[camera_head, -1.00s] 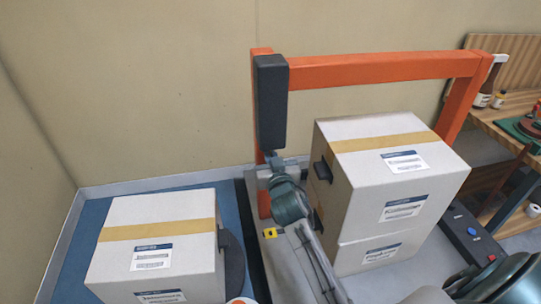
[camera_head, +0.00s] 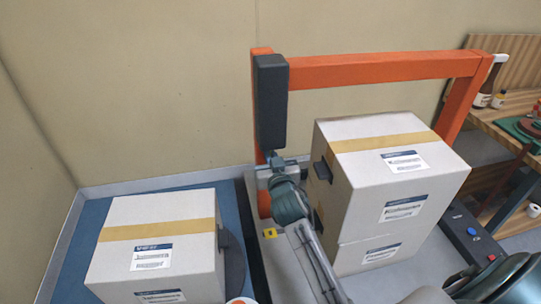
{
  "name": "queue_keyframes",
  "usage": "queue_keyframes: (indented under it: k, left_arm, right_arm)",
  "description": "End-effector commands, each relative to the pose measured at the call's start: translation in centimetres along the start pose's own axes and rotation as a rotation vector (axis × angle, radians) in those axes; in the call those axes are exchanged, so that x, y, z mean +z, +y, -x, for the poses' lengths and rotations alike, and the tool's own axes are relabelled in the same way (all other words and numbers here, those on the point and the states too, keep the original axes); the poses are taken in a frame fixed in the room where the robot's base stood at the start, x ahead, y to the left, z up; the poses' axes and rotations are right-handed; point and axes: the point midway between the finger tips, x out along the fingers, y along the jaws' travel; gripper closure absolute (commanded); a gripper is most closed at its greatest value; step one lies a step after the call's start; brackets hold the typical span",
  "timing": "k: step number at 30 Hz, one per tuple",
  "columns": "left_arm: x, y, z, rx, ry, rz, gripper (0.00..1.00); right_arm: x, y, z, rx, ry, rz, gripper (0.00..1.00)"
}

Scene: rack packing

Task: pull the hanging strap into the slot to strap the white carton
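Two white cartons with tan tape are stacked under an orange frame; the upper carton (camera_head: 390,180) and the lower carton (camera_head: 375,252) have labels on their front faces. The orange frame (camera_head: 380,70) carries a dark grey block (camera_head: 271,100) on its left post. My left gripper (camera_head: 274,160) is just below that block, left of the upper carton; its fingers are too small to read. I cannot make out a hanging strap or the slot. Only part of my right arm shows at the lower right; its gripper is out of view.
Another taped carton (camera_head: 155,245) stands on a blue surface (camera_head: 80,240) at the left. A dark control bar with a blue button (camera_head: 471,231) lies right of the stack. A wooden bench (camera_head: 508,110) with bottles is at the far right.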

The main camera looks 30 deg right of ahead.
Motion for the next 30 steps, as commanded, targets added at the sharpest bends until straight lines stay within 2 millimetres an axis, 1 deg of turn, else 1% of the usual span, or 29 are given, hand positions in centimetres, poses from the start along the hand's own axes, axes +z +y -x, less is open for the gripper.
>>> queue_keyframes:
  k: [12, 17, 23, 30]
  left_arm:
    - [-0.1, 0.0, -0.1, 0.000, 0.001, 0.000, 0.62]
    - [0.0, 0.1, -0.5, 0.000, 0.000, 0.000, 0.62]
    - [-0.3, 0.2, -1.9, 0.000, 0.004, 0.000, 0.62]
    - [-0.8, 0.3, -3.9, 0.000, 0.005, 0.000, 0.62]
  right_arm:
    - [0.1, 0.0, 0.0, 0.000, -0.002, 0.000, 1.00]
    - [0.7, 0.0, 0.0, 0.000, -0.003, 0.000, 1.00]
    - [2.4, 0.0, 0.0, 0.001, -0.003, 0.000, 1.00]
    - [5.0, 0.0, 0.0, 0.001, -0.004, 0.000, 1.00]
